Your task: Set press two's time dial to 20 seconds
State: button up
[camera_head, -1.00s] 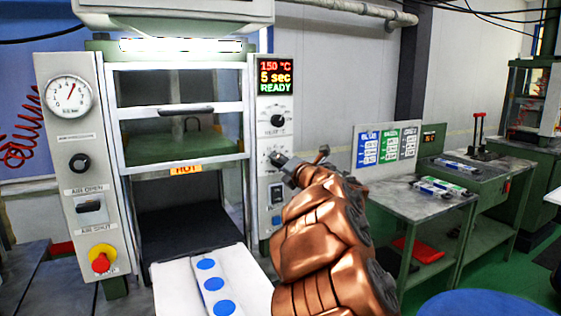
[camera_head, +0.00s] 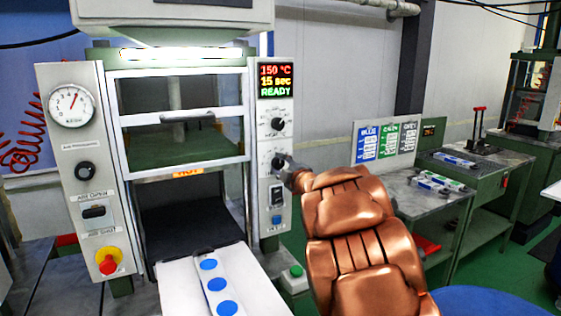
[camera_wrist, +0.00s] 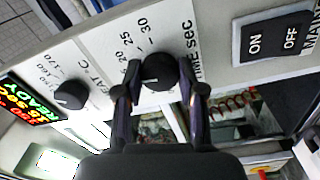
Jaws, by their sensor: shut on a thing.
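The press's time dial is a black knob marked "TIME sec"; in the wrist view the time dial (camera_wrist: 158,72) sits between my gripper's two fingers, with printed numbers 20, 25 and 30 above it. My gripper (camera_wrist: 160,90) is shut on this knob. In the head view my gripper (camera_head: 288,172) reaches the time dial (camera_head: 279,161) on the press's right panel, and my arm hides some of the space beside it. The display (camera_head: 276,80) reads 150 °C, 15 sec, READY.
The temperature dial (camera_head: 278,125) is just above the time dial. Below are a black ON/OFF switch (camera_head: 277,196) and a blue button (camera_head: 277,219). A white board with blue discs (camera_head: 208,264) lies in front of the press. A bench with colour signs (camera_head: 385,145) stands at right.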

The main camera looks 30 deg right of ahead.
jog(key=shift+r+m+p, duration=0.15)
jog(key=shift+m+p, duration=0.4)
jog(key=shift+m, duration=0.65)
jog(key=shift+m+p, duration=0.4)
jog(key=shift+m, duration=0.6)
jog(key=o, duration=1.1)
jog(key=shift+o, duration=0.2)
jog(key=s, duration=1.2)
jog(key=shift+f, duration=0.4)
jog(key=shift+h, duration=0.4)
